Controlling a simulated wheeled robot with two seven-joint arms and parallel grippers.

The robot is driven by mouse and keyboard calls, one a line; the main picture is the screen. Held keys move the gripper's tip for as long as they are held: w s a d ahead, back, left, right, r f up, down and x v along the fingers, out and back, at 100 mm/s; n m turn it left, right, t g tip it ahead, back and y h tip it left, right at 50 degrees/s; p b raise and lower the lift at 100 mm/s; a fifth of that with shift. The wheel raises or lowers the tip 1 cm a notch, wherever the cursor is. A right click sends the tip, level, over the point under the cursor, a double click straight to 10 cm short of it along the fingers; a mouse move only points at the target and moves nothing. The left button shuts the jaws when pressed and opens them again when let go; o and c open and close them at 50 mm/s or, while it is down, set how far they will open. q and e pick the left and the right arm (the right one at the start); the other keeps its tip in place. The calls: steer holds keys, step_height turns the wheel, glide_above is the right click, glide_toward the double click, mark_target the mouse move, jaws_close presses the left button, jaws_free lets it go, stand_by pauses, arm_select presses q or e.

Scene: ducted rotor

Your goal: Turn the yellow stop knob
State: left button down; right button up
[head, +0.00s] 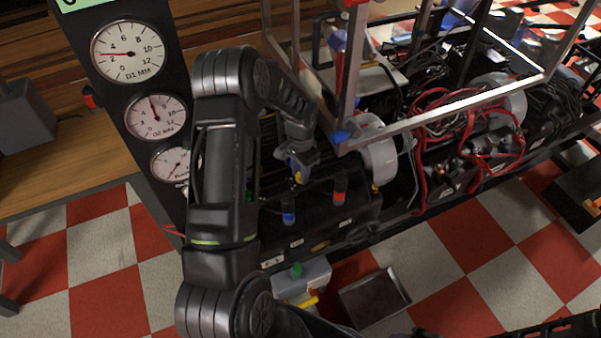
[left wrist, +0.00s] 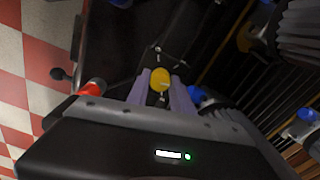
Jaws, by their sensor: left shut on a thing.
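The yellow stop knob (left wrist: 160,79) sits between the two purple-grey fingertips of my left gripper (left wrist: 161,88) in the left wrist view, and the fingers are shut on it. In the head view, my left gripper (head: 298,168) reaches down to the black panel, and a small bit of the yellow knob (head: 298,178) shows at its tip. The fingers hide much of the knob, so its turn angle cannot be read. My right gripper is not in view.
A blue knob (head: 288,216) and a red knob (head: 340,186) stand on the panel close by. A metal frame (head: 440,120) rises at the right over red hoses. Dial gauges (head: 128,53) stand at the left. A tray (head: 374,298) lies on the checkered floor.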

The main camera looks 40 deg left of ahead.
arm_select(q)
steer(key=m, duration=0.4)
steer(key=shift+m, duration=0.3)
steer(key=m, duration=0.4)
steer(key=shift+m, duration=0.3)
steer(key=m+p, duration=0.1)
steer(key=m, duration=0.3)
steer(key=shift+m, duration=0.3)
steer(key=m+p, duration=0.1)
steer(key=m, duration=0.3)
steer(key=shift+m, duration=0.4)
steer(key=c, duration=1.1)
jaws_free()
steer(key=shift+r+p, duration=0.65)
steer(key=shift+r, duration=3.25)
